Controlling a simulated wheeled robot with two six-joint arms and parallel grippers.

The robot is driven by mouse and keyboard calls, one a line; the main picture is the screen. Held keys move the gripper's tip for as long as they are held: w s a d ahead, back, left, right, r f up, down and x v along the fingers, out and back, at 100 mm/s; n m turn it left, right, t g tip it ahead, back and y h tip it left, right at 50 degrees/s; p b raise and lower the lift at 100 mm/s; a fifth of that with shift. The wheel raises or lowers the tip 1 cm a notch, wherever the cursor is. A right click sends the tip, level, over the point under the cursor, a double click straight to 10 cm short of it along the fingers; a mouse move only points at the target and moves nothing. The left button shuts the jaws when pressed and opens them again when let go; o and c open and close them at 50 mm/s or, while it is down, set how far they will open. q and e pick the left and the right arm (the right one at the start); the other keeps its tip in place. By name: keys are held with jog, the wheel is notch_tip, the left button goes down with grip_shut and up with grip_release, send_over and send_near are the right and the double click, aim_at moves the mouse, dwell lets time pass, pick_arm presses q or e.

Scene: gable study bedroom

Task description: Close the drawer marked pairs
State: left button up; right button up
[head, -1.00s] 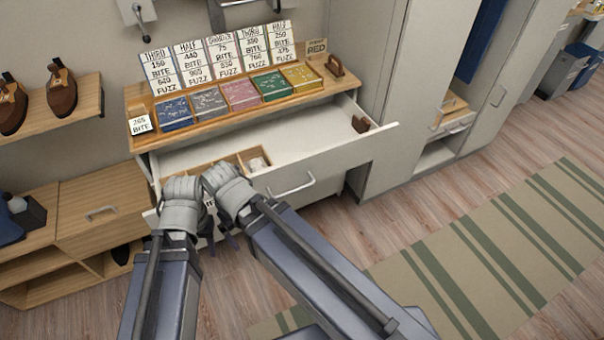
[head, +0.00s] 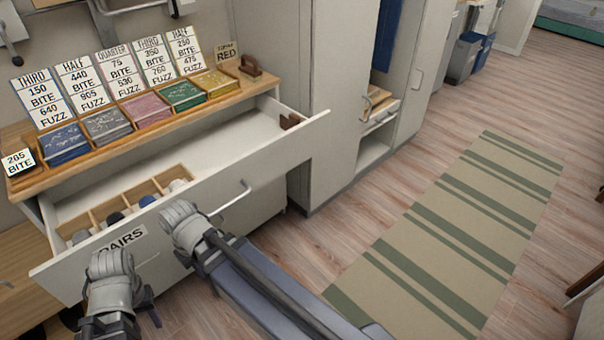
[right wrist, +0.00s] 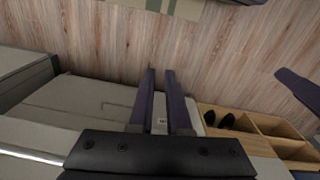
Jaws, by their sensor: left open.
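The drawer marked pairs (head: 275,160) stands pulled out from the cabinet under the display top in the head view. Its white front carries the PAIRS label (head: 122,240) and a bar handle (head: 233,197). My left gripper (head: 119,318) is open and empty, pointing down in front of the drawer's left end, below the label. My right gripper (head: 183,252) is just in front of the drawer face, between label and handle. Its fingers also show in the right wrist view (right wrist: 160,85), with a narrow gap and nothing seen held. Whether either gripper touches the front is unclear.
A divided wooden tray (head: 100,213) with dark, blue and pale rolled items lies inside the drawer. Colored packs and price cards stand on the wooden top (head: 35,180). A tall wardrobe (head: 330,90) is to the right. The floor and striped rug (head: 440,245) are clear.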

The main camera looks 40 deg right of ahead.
jog(key=w+d+f+b, duration=0.1)
jog(key=f+b, duration=0.2)
jog(key=f, duration=0.1)
jog(key=w+d+f+m+y+b, duration=0.1)
jog(key=d+f+b, duration=0.1)
jog(key=f+b, duration=0.2)
jog(key=w+d+f+m+b, duration=0.1)
jog(key=d+f+b, duration=0.1)
jog(key=f, duration=0.3)
jog(key=shift+d+t+y+b, duration=0.15)
jog(key=shift+t+y+b, duration=0.25)
jog(key=shift+b, duration=0.5)
grip_shut()
jog(key=m+t+b, duration=0.4)
jog(key=m+t, duration=1.3)
send_near(299, 150)
jog(key=shift+h, duration=0.4)
jog(key=w, duration=0.4)
jog(key=w+a, duration=0.1)
jog(key=w, duration=0.2)
jog(key=shift+r, duration=0.1)
